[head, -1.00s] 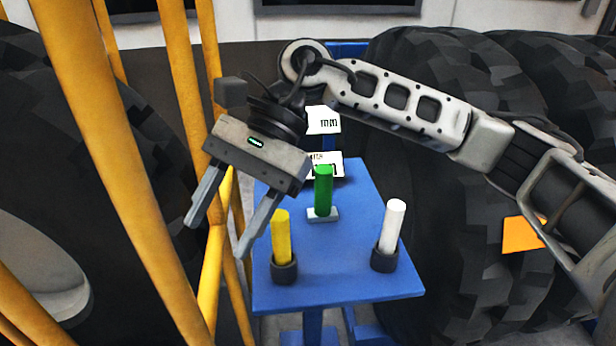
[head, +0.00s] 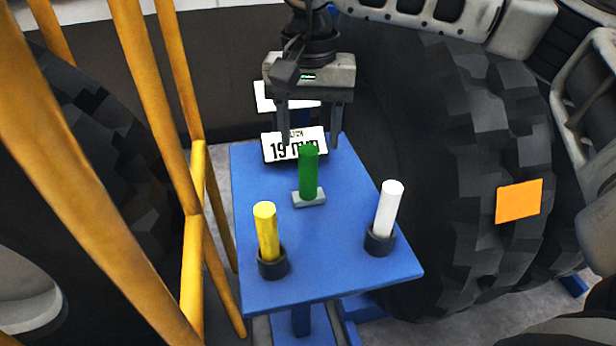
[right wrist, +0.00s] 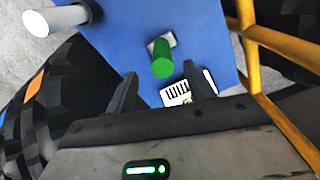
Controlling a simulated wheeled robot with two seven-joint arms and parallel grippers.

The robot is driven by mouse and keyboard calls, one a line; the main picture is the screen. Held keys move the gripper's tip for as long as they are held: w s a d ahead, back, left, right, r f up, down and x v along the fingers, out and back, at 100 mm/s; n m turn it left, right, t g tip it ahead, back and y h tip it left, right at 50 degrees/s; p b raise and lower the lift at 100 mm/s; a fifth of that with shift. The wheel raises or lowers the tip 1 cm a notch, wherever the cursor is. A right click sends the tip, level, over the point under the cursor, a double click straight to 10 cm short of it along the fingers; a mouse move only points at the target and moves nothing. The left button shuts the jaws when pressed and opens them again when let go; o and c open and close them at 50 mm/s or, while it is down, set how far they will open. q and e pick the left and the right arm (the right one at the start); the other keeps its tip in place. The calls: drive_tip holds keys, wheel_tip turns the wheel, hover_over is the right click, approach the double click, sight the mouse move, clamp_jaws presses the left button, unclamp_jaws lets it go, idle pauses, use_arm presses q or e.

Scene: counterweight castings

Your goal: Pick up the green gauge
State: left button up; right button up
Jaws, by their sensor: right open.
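The green gauge (head: 308,173) is an upright green cylinder on a small grey base (head: 309,198) on the blue table (head: 330,270). It also shows in the right wrist view (right wrist: 162,60), seen from above. My right gripper (head: 311,140) is open and empty, its fingers pointing down, behind and above the gauge in the head view. In the right wrist view the gauge stands beyond the gap between the two fingers (right wrist: 165,92), not clasped by them. My left gripper does not show.
A yellow cylinder (head: 266,232) and a white cylinder (head: 388,210) stand in dark round holders on the table's front half. A label reading 19 mm (head: 283,147) stands behind the gauge. Yellow rails (head: 195,230) rise at the left; a large tyre (head: 450,170) is at the right.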

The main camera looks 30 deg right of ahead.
sight(309, 149)
drive_tip(key=shift+w+f+p, duration=0.2)
drive_tip(key=shift+f+p, duration=0.15)
drive_tip(key=shift+f, duration=2.75)
drive_tip(key=c, duration=0.9)
